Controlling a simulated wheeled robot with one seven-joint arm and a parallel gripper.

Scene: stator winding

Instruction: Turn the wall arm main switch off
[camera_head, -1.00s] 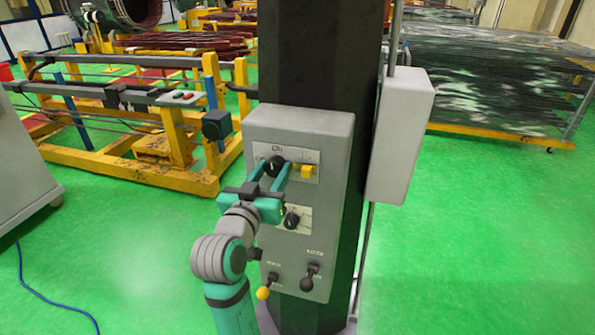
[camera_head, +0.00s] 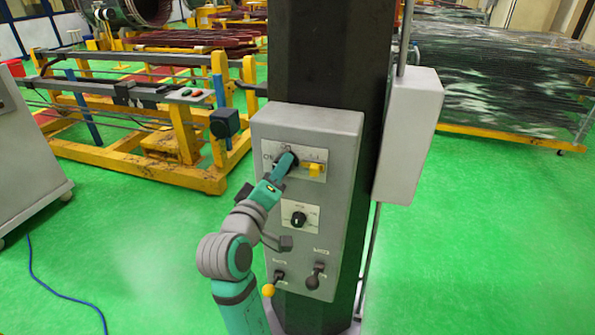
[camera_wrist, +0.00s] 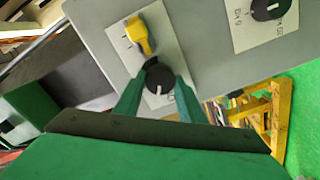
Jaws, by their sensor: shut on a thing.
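A grey control box (camera_head: 335,135) is mounted on the dark column. Its upper panel has a black round main switch knob, mostly hidden by my gripper in the head view, with lettering around it. My gripper (camera_head: 287,163) is at this knob, its fingers shut on it from both sides. In the wrist view the black knob (camera_wrist: 159,80) sits between the two green fingertips of my gripper (camera_wrist: 158,90), and a white mark shows on its face. A yellow handle (camera_head: 314,169) is right beside the knob; the yellow handle also shows in the wrist view (camera_wrist: 138,36).
A second black knob (camera_head: 298,219) sits on a lower panel. Two levers are below it, one with a yellow ball end (camera_head: 268,290) and one dark (camera_head: 317,276). A white box (camera_head: 410,135) hangs right of the column (camera_head: 325,60). Green floor is free on the right.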

